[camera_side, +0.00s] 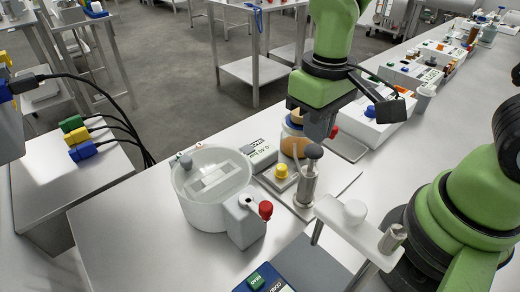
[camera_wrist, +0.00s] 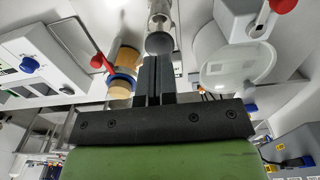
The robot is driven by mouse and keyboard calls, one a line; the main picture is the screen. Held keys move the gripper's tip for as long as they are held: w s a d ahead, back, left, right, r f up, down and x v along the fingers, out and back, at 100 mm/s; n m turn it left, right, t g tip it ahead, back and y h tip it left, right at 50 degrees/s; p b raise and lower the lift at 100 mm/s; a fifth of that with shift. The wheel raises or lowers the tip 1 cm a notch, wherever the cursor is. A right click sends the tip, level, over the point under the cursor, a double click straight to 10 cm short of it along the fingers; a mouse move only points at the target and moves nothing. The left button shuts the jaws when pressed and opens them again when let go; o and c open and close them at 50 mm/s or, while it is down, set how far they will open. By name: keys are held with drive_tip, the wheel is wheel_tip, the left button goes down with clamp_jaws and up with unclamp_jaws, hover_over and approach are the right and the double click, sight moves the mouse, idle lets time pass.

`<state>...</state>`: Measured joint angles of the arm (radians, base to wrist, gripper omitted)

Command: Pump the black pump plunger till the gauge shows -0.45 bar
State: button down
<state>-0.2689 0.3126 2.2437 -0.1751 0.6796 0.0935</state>
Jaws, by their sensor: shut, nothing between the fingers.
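The pump is an upright metal cylinder (camera_side: 307,184) with a round dark plunger knob (camera_side: 313,151) on top. The knob also shows in the wrist view (camera_wrist: 159,43), just beyond my fingertips. My gripper (camera_side: 319,139) is directly above the knob, fingers pointing down. Its two black fingers are together and empty in the wrist view (camera_wrist: 157,58). I cannot tell whether the tips touch the knob. The gauge (camera_side: 262,155) is a pale box with dark digits behind the pump; its digits are turned and too small to read surely.
A round white tank (camera_side: 205,212) with a clear lid stands left of the pump, with a red-knobbed valve (camera_side: 265,210) at its side. A yellow knob (camera_side: 281,171) and an amber jar (camera_side: 294,143) stand close by. A white stand (camera_side: 345,222) is in front.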

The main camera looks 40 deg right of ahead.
drive_tip(key=shift+f, duration=1.95)
drive_tip(key=shift+r, duration=2)
drive_tip(key=shift+r, duration=2.5)
wheel_tip(320, 180, up, 4)
drive_tip(key=r+m+t+y, duration=0.1)
drive_tip(key=t, duration=0.1)
hover_over(313, 149)
drive_tip(key=s+d, duration=0.2)
drive_tip(key=s+d+r+m+t+y, duration=0.1)
drive_tip(key=s+r+m+t, duration=0.2)
drive_tip(key=s+r+t, duration=0.1)
drive_tip(key=shift+s+d+r+t, duration=0.25)
drive_tip(key=shift+s+t, duration=0.35)
drive_tip(key=shift+s, duration=0.55)
